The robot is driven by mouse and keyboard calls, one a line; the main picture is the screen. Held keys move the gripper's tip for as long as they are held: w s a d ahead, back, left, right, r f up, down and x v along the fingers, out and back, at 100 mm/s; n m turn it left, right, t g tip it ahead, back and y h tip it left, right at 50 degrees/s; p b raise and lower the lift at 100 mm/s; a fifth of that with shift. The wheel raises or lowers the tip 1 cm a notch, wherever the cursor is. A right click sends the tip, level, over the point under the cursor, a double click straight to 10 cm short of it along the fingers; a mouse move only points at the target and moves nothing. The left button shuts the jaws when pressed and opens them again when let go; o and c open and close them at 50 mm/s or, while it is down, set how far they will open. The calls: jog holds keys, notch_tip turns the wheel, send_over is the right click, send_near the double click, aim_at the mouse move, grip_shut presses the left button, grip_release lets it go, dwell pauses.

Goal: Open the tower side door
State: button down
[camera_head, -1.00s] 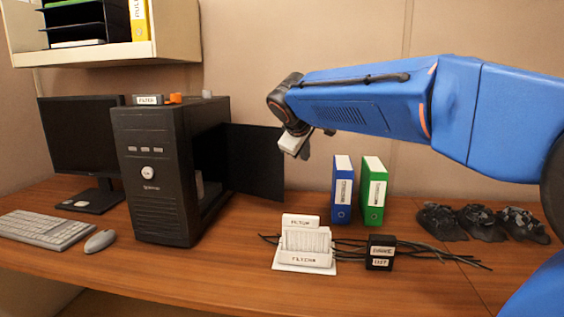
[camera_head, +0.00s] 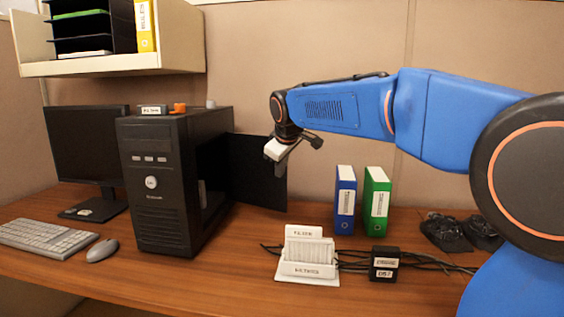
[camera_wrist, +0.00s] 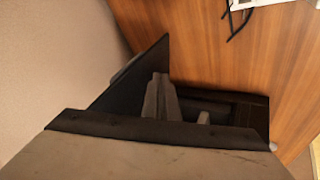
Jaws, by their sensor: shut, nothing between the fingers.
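The black tower (camera_head: 160,190) stands on the desk with its right side open and its inside dark. Its side door (camera_head: 257,175) is a black panel that stands swung out from the rear of that side, wide open. My gripper (camera_head: 279,168) is shut and empty at the door's upper free corner. In the wrist view the grey fingers (camera_wrist: 160,88) are close beside the door panel (camera_wrist: 138,82), on the side facing the tower (camera_wrist: 245,110). I cannot tell whether they touch the door. The hinge is hidden.
A white card holder (camera_head: 308,262), a black box (camera_head: 384,264) with cables, and blue (camera_head: 344,200) and green (camera_head: 376,202) binders stand right of the tower. A monitor (camera_head: 85,150), keyboard (camera_head: 48,238) and mouse (camera_head: 101,250) are left. A shelf (camera_head: 120,62) hangs above.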

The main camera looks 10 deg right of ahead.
jog(key=shift+w+d+f, duration=0.4)
jog(key=shift+w+d, duration=0.05)
jog(key=shift+w, duration=0.35)
jog(key=shift+w+d+f, duration=0.35)
jog(key=shift+w+d, duration=0.15)
jog(key=shift+w, duration=0.3)
jog(key=shift+w+d+f, duration=0.4)
jog(key=shift+w+d, duration=0.05)
jog(key=shift+w, duration=0.35)
jog(key=w+d, duration=0.6)
jog(key=w, duration=0.2)
jog(key=shift+d, duration=0.25)
